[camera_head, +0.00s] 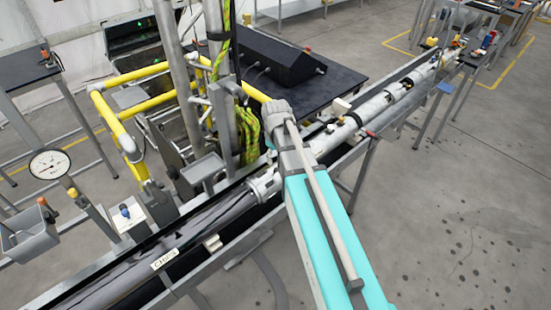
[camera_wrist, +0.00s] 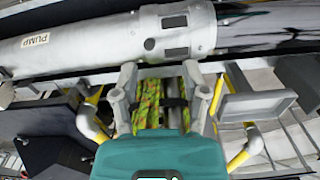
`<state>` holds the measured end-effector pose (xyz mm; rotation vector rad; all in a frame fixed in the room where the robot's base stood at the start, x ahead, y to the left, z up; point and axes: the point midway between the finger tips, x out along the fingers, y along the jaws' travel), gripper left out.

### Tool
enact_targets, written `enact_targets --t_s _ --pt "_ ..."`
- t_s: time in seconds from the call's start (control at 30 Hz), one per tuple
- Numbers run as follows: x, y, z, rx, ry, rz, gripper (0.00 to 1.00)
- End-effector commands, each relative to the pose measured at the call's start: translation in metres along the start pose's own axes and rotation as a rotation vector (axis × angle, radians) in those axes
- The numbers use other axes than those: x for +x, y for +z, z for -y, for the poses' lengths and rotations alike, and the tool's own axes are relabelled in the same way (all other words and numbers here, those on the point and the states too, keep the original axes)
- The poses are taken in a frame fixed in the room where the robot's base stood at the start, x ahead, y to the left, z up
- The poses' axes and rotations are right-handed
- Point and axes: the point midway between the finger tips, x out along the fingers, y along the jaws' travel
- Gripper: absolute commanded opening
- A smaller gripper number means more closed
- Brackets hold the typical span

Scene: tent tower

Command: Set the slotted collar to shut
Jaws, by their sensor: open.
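The slotted collar (camera_wrist: 178,33) is a grey sleeve with dark rectangular slots and a small round knob, around the pipe in the wrist view. It joins the grey pipe labelled PUMP (camera_wrist: 80,45) on its left to a dark, shiny pipe on its right. In the head view the collar (camera_head: 265,186) shows just left of my teal arm, partly covered. My gripper (camera_wrist: 163,72) is open and empty in the wrist view, its two fingers apart just below the collar in the picture. Whether they touch it I cannot tell. The head view hides the fingertips.
Yellow-green hoses (camera_wrist: 148,105) show between and behind my fingers. Yellow rails (camera_head: 130,78) and a metal post (camera_head: 178,70) stand close by on the left. The pipe lies in a long metal trough (camera_head: 235,238). Open floor (camera_head: 470,190) lies to the right.

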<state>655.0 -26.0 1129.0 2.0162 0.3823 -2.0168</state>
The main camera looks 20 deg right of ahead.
Motion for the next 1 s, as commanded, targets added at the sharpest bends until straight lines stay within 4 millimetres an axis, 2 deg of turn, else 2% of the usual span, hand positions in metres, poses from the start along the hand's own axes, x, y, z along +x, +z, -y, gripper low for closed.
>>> enact_targets --t_s 0.03,0.3,1.0 --pt "-0.018 -0.006 -0.004 -0.013 0.000 0.000 0.58" --pt "-0.047 -0.021 -0.014 -0.074 0.000 0.000 0.58" --pt "-0.046 -0.022 -0.016 -0.088 0.000 0.000 0.58"
